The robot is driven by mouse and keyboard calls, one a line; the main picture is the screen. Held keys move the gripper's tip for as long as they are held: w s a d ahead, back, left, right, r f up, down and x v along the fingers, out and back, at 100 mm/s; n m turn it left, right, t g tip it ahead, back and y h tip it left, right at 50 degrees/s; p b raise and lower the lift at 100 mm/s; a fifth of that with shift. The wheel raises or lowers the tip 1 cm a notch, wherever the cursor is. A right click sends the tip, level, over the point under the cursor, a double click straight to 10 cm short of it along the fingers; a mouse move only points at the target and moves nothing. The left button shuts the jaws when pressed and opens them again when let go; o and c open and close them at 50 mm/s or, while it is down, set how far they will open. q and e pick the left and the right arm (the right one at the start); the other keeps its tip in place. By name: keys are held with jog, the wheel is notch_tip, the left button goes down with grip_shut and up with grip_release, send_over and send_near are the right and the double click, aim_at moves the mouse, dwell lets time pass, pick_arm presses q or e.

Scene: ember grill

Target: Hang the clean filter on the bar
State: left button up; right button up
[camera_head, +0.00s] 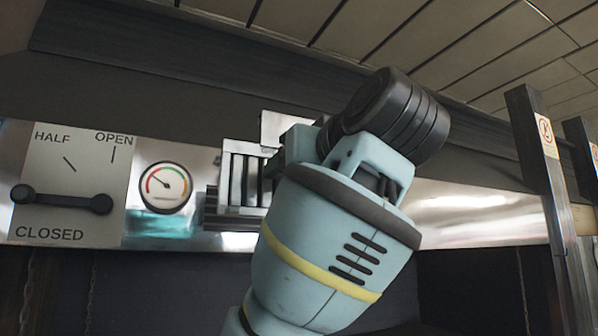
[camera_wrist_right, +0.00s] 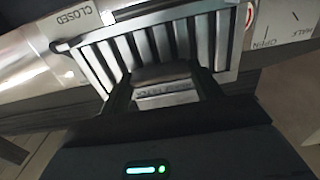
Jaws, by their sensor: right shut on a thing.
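The filter is a silver metal panel with upright slats. It shows left of my right arm in the head view (camera_head: 236,182), in front of the shiny hood panel, its right part hidden by the arm. In the right wrist view the filter (camera_wrist_right: 105,62) spans the upper middle, slightly tilted. My right gripper (camera_wrist_right: 166,92) is shut on the filter's handle tab at the near edge. A short dark horizontal bar-like piece (camera_head: 232,222) shows just below the filter in the head view; I cannot tell whether they touch. My left gripper is not in view.
A damper lever (camera_head: 62,200) points to CLOSED on a white plate at the left. A round gauge (camera_head: 166,187) sits between it and the filter. A dark post (camera_head: 540,170) with a warning sign stands at the right. The hood panel right of my arm is bare.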

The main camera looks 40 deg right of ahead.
jog(key=shift+d+r, duration=0.1)
jog(key=shift+r, duration=0.05)
jog(key=shift+w+d+r, duration=0.1)
jog(key=shift+w+d, duration=0.05)
jog(key=shift+w, duration=0.2)
jog(key=shift+w+d+f, duration=0.1)
jog(key=shift+w+f, duration=0.05)
jog(key=shift+w, duration=0.3)
jog(key=shift+w+d+f, duration=0.1)
jog(key=shift+w+f, duration=0.05)
jog(key=shift+w, duration=0.3)
jog(key=f+x, duration=0.2)
jog(key=x, duration=1.1)
jog(key=shift+w, duration=0.1)
dwell(0.4)
jog(key=o, duration=1.4)
jog(key=shift+c, duration=0.2)
